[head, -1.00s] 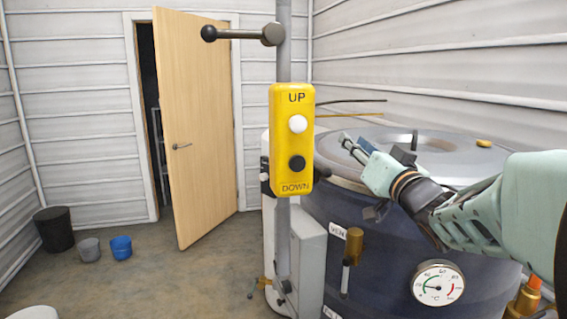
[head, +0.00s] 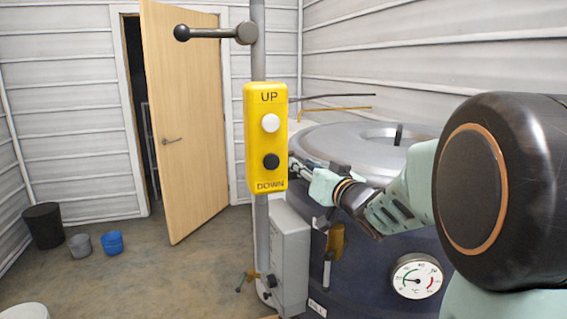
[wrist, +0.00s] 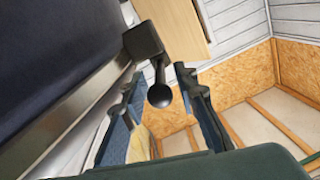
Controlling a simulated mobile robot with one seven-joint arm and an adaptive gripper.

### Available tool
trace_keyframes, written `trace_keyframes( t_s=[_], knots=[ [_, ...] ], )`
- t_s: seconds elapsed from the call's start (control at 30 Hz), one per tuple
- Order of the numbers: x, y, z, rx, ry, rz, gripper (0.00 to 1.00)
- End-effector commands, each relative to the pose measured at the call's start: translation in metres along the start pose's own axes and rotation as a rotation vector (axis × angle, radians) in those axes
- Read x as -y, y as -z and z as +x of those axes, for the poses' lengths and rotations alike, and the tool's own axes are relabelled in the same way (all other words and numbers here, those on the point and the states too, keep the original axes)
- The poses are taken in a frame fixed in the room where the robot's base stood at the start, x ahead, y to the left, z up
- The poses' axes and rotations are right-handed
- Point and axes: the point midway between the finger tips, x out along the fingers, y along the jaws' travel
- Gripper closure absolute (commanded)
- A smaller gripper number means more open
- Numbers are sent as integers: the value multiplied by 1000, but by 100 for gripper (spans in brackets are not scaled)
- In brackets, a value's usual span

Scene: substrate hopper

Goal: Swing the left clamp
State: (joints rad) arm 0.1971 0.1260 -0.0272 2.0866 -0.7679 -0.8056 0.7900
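The left clamp (wrist: 146,40) shows in the wrist view as a dark block with a short lever ending in a black ball knob (wrist: 160,95). The knob appears between the two fingers of my gripper (wrist: 158,82), which stand apart on either side of it; I cannot tell whether either touches it. In the head view my gripper (head: 297,167) is at the left side of the dark blue hopper vessel (head: 385,262), with its tips close to the right edge of the yellow UP/DOWN box. The clamp is not clearly seen there, and the box hides part of that area.
The yellow UP/DOWN box (head: 265,138) hangs on a grey pole (head: 259,45) with a ball-ended handle (head: 210,33). A grey cabinet (head: 290,258), brass valve (head: 335,240) and dial gauge (head: 417,277) are below. Buckets (head: 113,243) stand left, before a half-open door (head: 185,120).

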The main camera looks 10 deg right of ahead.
Motion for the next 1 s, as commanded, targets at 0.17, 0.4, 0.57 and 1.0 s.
trace_keyframes(
  t_s=[0.17, 0.4, 0.57, 1.0],
  knots=[
    [0, 0, 15, 0, 1, -1, 73],
    [0, 0, 18, -1, 1, -1, 73],
    [0, 0, 18, -1, 0, -1, 79],
    [0, 0, 17, -1, 0, -1, 100]
  ],
)
